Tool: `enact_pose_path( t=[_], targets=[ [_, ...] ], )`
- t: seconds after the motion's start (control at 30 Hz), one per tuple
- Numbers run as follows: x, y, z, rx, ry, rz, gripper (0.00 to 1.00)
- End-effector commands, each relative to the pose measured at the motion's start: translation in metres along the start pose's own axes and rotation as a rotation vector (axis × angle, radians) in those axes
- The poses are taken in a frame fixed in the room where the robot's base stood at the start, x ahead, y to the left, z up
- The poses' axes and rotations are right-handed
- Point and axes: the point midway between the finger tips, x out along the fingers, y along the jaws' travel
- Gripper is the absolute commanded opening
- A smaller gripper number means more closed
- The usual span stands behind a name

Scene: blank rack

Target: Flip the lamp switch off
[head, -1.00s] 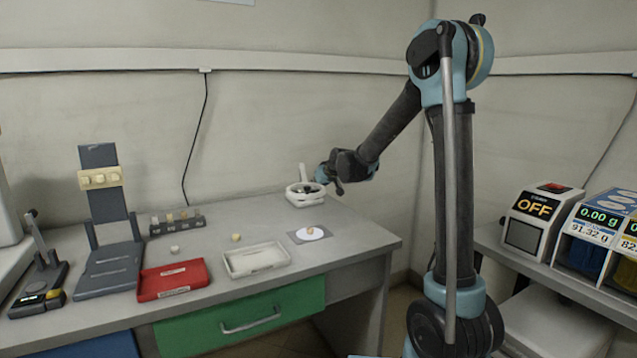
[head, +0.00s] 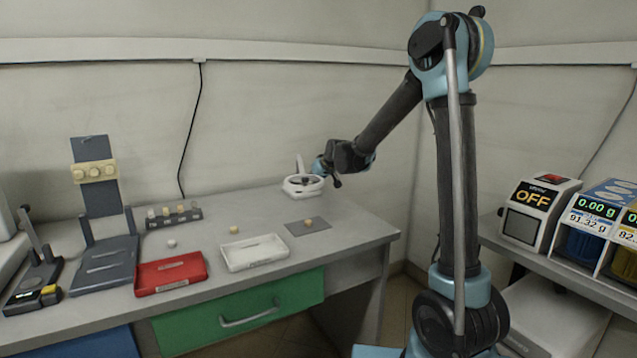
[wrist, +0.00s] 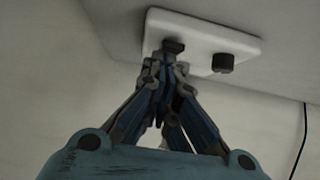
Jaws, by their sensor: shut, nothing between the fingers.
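The lamp (head: 297,190) is a white fixture with an upright post at the back right of the bench. Below it lies a grey mat (head: 318,224) with a small tan piece (head: 308,223), and no bright spot shows on the mat. In the wrist view a white plate (wrist: 205,32) carries two dark knobs, a left one (wrist: 174,45) and a right one (wrist: 223,62). My gripper (wrist: 166,58) is shut and empty, its tips at or just under the left knob; contact is unclear. In the head view my gripper (head: 322,170) is beside the lamp, its fingers partly hidden.
A red tray (head: 172,281) and a white tray (head: 252,262) lie along the bench front. A dark stand (head: 105,262) and a small rack (head: 172,222) are to the left. A box reading OFF (head: 535,210) stands on the right-hand bench.

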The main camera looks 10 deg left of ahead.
Motion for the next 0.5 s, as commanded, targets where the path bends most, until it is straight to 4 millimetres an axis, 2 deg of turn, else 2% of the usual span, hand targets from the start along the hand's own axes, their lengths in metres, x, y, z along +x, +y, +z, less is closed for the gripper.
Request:
enact_pose_path(
  t=[0.5],
  targets=[
    [-0.010,-0.003,0.013,-0.001,-0.004,-0.004,0.00]
  ],
)
